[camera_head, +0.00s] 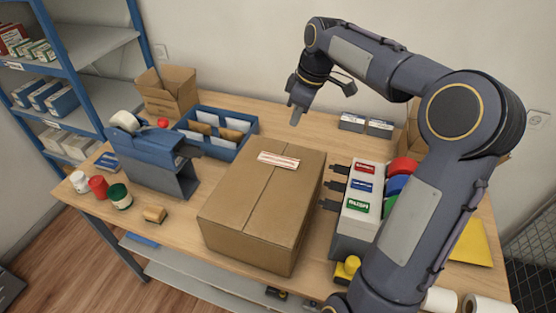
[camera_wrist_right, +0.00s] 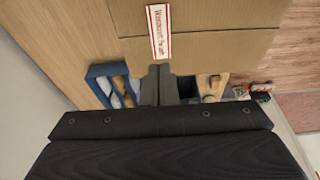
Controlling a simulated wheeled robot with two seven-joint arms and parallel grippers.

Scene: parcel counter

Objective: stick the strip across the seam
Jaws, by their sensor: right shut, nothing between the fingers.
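The closed brown cardboard box (camera_head: 235,205) stands in the middle of the counter, its seam running down the top. The white strip with red print (camera_head: 278,160) lies on the box top, across the seam near the far edge. It looks flat, but I cannot tell how firmly it sticks. In the right wrist view the strip (camera_wrist_right: 158,32) also crosses the seam of the box (camera_wrist_right: 215,50). My right gripper (camera_head: 296,112) is shut and empty, raised behind the box and apart from the strip. Its fingertips (camera_wrist_right: 160,72) point toward the strip in the wrist view. My left gripper is not in view.
A grey dispenser with red, blue and green labels (camera_head: 352,215) stands close right of the box. A blue tape stand (camera_head: 150,155) and a blue tray of envelopes (camera_head: 247,127) are at left. Jars (camera_head: 120,197) stand at the left edge. An open carton (camera_head: 168,92) is behind.

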